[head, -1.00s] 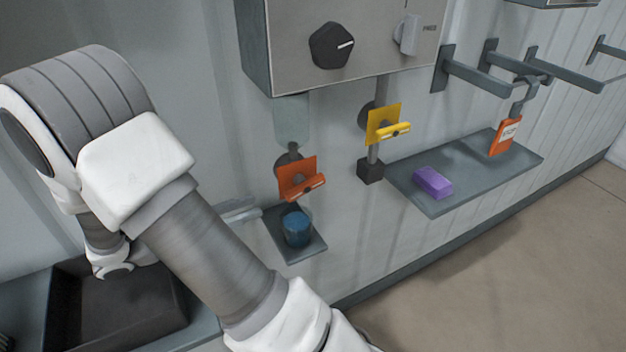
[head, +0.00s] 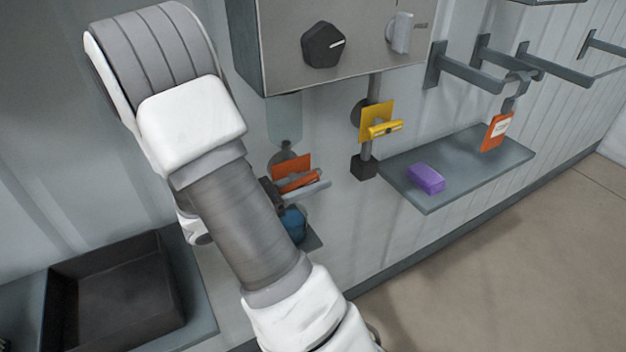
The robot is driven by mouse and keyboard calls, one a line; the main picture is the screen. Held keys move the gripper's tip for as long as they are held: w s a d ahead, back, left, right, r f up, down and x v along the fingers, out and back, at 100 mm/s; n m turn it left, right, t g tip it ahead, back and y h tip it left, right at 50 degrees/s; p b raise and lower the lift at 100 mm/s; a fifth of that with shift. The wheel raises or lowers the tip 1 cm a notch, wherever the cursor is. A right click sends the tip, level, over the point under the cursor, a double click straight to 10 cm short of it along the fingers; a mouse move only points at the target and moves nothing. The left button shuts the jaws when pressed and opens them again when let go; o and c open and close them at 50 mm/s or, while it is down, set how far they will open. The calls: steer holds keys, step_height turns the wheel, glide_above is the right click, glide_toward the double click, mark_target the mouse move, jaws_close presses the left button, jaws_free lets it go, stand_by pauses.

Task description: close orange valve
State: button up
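The orange valve has a flat orange plate (head: 291,165) on the wall and an orange bar handle (head: 300,181) in front of its lower part. My gripper (head: 308,188) is at this handle, reaching in from the left. A light grey finger lies along the handle's lower front side. My forearm hides most of the gripper body, and the other finger does not show clearly. I cannot tell whether the fingers are closed on the handle.
A yellow valve (head: 377,121) is to the right, under a control box (head: 345,45) with a black knob. A blue cup-like object (head: 293,223) sits just below the orange valve. A shelf (head: 435,205) holds a purple block (head: 426,178). A dark tray (head: 110,300) is at lower left.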

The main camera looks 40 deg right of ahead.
jaws_close()
steer(key=shift+r, duration=0.1)
steer(key=shift+y+p, duration=0.6)
steer(key=shift+p, duration=0.5)
steer(key=shift+f+y+p, duration=0.2)
steer(key=shift+y+p, duration=0.4)
steer(key=shift+a+f, duration=0.1)
steer(key=shift+f, duration=0.2)
jaws_free()
